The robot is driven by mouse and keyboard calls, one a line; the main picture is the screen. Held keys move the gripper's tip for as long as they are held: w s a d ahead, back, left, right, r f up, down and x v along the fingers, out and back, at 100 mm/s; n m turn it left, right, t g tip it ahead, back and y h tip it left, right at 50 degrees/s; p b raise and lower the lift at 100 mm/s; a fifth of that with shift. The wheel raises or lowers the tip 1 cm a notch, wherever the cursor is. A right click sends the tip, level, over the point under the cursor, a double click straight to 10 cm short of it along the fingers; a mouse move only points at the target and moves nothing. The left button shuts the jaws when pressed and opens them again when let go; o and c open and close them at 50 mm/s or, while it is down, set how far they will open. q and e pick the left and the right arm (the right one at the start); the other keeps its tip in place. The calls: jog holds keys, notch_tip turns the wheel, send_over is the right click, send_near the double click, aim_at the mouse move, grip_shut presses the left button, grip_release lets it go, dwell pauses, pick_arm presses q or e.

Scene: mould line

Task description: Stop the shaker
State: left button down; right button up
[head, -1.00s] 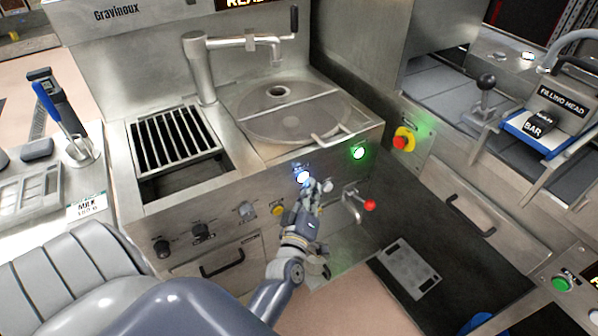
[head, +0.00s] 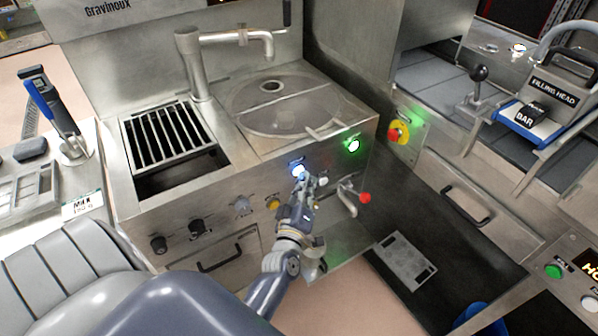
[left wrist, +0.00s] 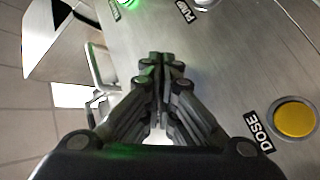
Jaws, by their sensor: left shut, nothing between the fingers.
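My left gripper (head: 304,182) is shut and empty in front of the steel machine's control panel. In the head view its tips are just below a blue-white lit button (head: 298,170) and left of a small white button (head: 322,181). In the left wrist view the shut fingers (left wrist: 160,60) point at the panel; a label reading PUMP (left wrist: 185,10) is above them to the right. The yellow button (head: 272,202), labelled DOSE, also shows there (left wrist: 295,118). A green lit button (head: 354,144) is at the panel's right. I cannot read a shaker label. My right gripper is out of view.
A red-handled tap (head: 350,198) sticks out right of my left gripper. A red stop knob on yellow (head: 398,132) is on the neighbouring machine. A grate (head: 170,140) and a round lidded bowl (head: 283,105) are on top.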

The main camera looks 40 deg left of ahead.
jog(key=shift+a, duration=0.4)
pick_arm(q)
jog(key=shift+a, duration=0.15)
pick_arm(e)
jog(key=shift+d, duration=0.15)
pick_arm(q)
jog(key=shift+w+a, duration=0.15)
jog(key=shift+a, duration=0.15)
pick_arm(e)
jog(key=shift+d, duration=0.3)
pick_arm(q)
jog(key=shift+d+r, duration=0.1)
jog(key=shift+d, duration=0.1)
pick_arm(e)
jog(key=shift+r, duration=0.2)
pick_arm(q)
jog(key=shift+s+d+p, duration=0.2)
jog(key=shift+p, duration=0.1)
jog(key=shift+d, duration=0.1)
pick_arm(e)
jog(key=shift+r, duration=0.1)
